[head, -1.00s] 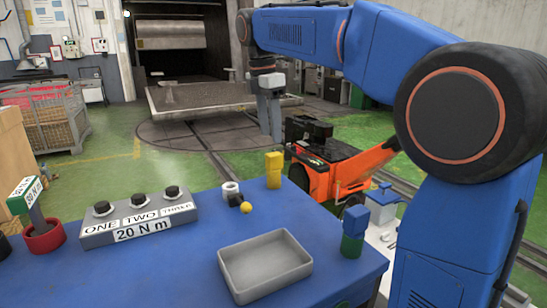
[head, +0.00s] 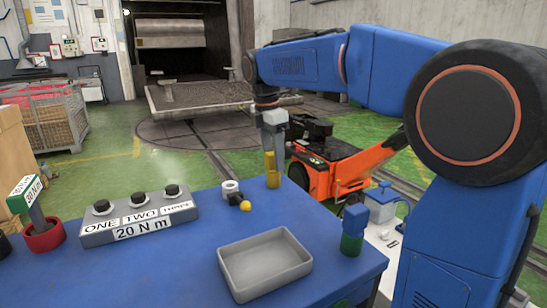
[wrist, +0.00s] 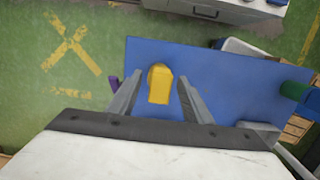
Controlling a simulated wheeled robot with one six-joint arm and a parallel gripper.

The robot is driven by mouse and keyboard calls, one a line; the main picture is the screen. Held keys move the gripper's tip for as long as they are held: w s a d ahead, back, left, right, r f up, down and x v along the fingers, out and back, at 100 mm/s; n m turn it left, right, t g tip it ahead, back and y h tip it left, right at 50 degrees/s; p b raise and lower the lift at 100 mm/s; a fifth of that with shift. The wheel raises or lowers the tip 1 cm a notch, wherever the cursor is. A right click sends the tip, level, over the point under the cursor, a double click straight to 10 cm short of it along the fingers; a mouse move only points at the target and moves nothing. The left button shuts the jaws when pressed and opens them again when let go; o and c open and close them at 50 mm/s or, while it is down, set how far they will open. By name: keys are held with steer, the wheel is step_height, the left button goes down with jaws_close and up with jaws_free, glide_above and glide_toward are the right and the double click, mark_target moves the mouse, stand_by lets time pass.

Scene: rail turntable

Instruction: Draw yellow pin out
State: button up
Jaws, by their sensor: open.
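A yellow upright piece (head: 273,180), taken as the yellow pin, stands near the far right edge of the blue table (head: 200,262). Its upper part is partly covered by my gripper (head: 270,150) in the head view. My gripper is open and points down right over it. In the wrist view the yellow piece (wrist: 159,84) lies between the two spread fingers of my gripper (wrist: 160,76), with a gap visible on each side. I cannot tell how deep the fingers reach along it.
A grey tray (head: 265,285) sits at the table's front. A blue-topped green piece (head: 352,243) stands right of it. A white ring (head: 231,187) and a small yellow ball (head: 246,206) lie left of the yellow piece. A grey button box (head: 140,218) stands further left. An orange cart (head: 345,172) is behind.

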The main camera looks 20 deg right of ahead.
steer(key=c, duration=1.1)
steer(key=shift+o, duration=0.2)
steer(key=shift+r, duration=0.65)
steer(key=shift+r, duration=3.05)
steer(key=shift+r, duration=0.15)
steer(key=shift+r, duration=2.4)
